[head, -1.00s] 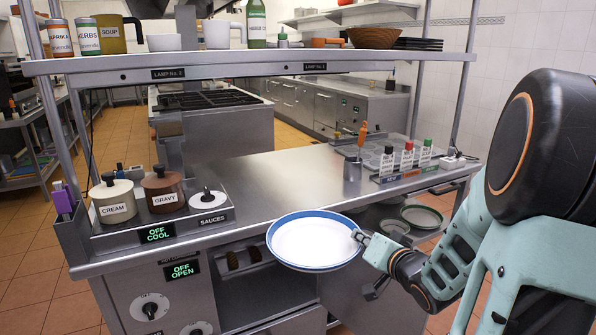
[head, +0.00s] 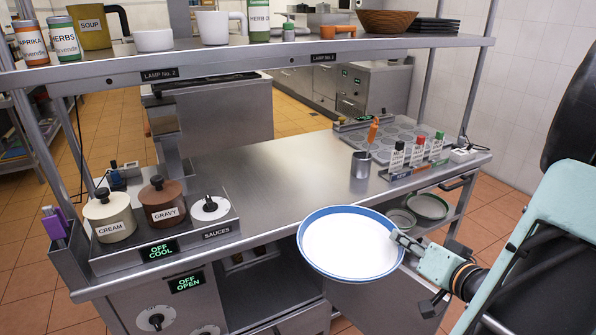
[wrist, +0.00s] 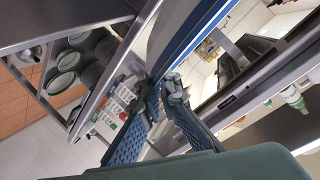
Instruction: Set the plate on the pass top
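The plate (head: 350,243) is white with a blue rim. In the head view it is in front of the counter's front edge, tilted so its face shows. My gripper (head: 402,240) is shut on the plate's right rim. In the wrist view my gripper's fingers (wrist: 163,98) close on the blue rim of the plate (wrist: 196,35), which runs off the top of the frame. The pass top (head: 290,172) is a bare steel surface behind the plate, under a raised shelf. The plate's underside is hidden.
A sauce station with cream (head: 110,217) and gravy (head: 162,203) pots stands at the left. A steel cup (head: 361,164) and labelled bottles (head: 417,150) are at the right. The overhead shelf (head: 250,62) holds bowls and jars. More plates (head: 428,206) lie on a lower shelf.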

